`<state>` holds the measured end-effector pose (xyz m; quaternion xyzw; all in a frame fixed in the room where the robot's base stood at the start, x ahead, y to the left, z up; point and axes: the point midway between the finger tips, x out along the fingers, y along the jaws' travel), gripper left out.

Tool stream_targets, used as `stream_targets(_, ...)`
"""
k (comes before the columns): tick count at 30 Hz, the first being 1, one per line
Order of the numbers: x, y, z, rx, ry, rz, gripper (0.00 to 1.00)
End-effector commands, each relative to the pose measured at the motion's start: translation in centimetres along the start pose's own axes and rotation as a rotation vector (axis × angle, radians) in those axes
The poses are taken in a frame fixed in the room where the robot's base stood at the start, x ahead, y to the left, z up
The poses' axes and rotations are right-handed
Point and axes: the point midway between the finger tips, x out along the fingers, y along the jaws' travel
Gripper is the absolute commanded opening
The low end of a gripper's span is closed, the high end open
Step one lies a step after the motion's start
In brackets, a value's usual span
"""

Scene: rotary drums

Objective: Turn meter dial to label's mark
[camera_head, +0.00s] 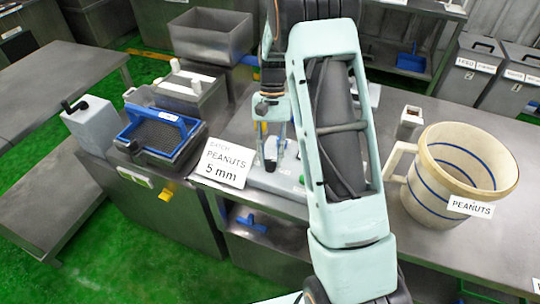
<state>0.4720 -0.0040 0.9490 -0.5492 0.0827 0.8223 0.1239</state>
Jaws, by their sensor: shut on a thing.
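A white label card (222,165) reads "BATCH PEANUTS 5 mm" and leans at the front edge of the metal table. Right beside it stands a grey meter device (277,181), partly hidden by my arm. A small dark dial knob (270,160) shows on the device. My gripper (271,145) points down over the device, its fingers shut around the dark knob. The dial's scale and pointer are too small and too hidden to read.
A white jug (440,205) with blue bands and a "PEANUTS" tag stands at the right. Left are a blue-framed sieve tray (160,135), a grey box (92,122) and metal bins (211,36). My arm crosses the middle of the table.

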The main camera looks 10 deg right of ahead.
Motion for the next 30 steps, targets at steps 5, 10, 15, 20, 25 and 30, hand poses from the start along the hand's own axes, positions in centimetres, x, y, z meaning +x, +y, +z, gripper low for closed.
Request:
stream_targets(5,0.04,0.14,0.01,0.128,0.0,-0.053,0.0)
stream_targets(10,0.04,0.19,0.04,0.221,-0.001,-0.092,0.0)
stream_targets(15,0.03,0.23,0.03,0.281,0.001,-0.116,0.0)
stream_targets(20,0.05,0.21,0.05,0.309,0.0,-0.128,0.0)
stream_targets(25,0.05,0.21,0.06,0.32,0.0,-0.132,0.0)
stream_targets(30,0.06,0.21,0.06,0.321,-0.001,-0.132,0.0)
